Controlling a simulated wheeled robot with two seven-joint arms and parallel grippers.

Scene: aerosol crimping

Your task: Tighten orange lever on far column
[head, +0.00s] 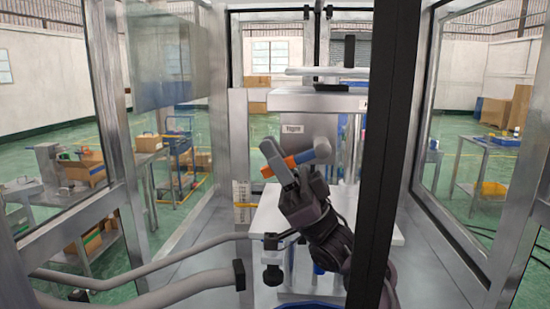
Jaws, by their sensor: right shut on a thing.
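The orange lever (302,158) shows as a short orange piece in the middle of the head view, in front of the machine's grey block. My right gripper (293,154) reaches up to it from the lower right, with its blue-grey fingers at the lever. It is shut on the orange lever, and the fingers hide part of it. My left gripper is not in view.
A dark upright post (388,150) crosses the view just right of my right arm. Grey curved tubes (150,265) run across the lower left. A white plate (268,222) lies below the gripper. Metal-framed clear panels enclose both sides.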

